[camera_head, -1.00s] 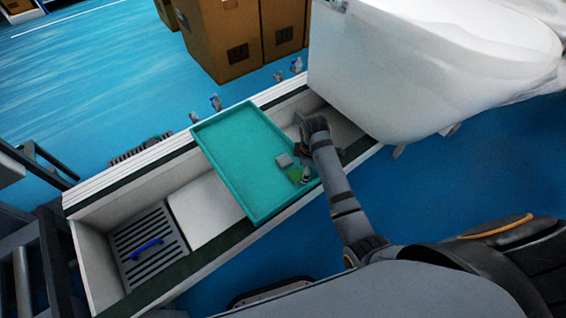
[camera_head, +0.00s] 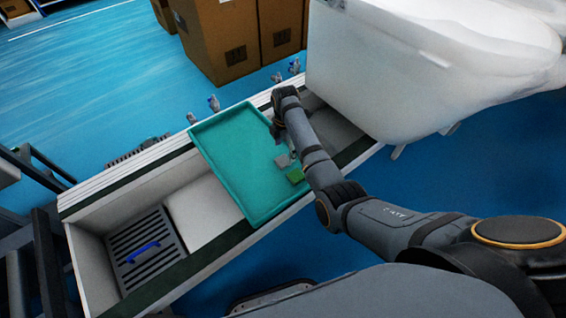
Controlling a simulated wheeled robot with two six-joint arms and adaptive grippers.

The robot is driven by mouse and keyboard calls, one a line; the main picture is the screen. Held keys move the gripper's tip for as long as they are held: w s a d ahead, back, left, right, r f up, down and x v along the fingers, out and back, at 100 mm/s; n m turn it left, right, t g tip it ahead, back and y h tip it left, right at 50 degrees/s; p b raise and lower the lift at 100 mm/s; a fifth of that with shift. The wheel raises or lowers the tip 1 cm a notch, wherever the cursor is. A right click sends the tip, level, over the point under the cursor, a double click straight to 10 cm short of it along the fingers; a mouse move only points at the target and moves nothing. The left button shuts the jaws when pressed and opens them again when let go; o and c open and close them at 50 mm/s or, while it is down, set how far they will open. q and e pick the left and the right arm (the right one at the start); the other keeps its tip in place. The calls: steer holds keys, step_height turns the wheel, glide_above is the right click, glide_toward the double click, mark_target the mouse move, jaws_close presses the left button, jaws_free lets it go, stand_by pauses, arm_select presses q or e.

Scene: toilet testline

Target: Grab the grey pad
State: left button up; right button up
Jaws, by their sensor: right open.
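The grey pad (camera_head: 283,161), a small flat square, lies in the right part of the teal tray (camera_head: 238,165). A green pad (camera_head: 295,176) lies just below and to the right of it, by the tray's right edge. My right arm comes in from the lower right and reaches over the tray's right side. My right gripper (camera_head: 289,152) is open, close by the grey pad's upper right side. It is small and partly hidden by the arm, so I cannot tell whether it touches the pad. My left gripper is not in view.
The tray rests across a long white trough (camera_head: 195,212) of the conveyor line. A grille with a blue handle (camera_head: 143,252) lies at its left end. A white toilet (camera_head: 400,75) stands close to the right of my arm. Cardboard boxes (camera_head: 230,45) stand behind.

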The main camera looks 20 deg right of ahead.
mark_target(284, 160)
step_height(284, 160, down, 5)
steer(key=shift+a+r+b, duration=0.15)
steer(key=shift+r+b, duration=0.05)
steer(key=shift+b, duration=0.5)
steer(key=shift+f, duration=0.3)
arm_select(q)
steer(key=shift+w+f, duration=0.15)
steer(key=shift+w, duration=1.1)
arm_select(e)
steer(key=shift+c, duration=0.4)
steer(key=c, duration=0.7)
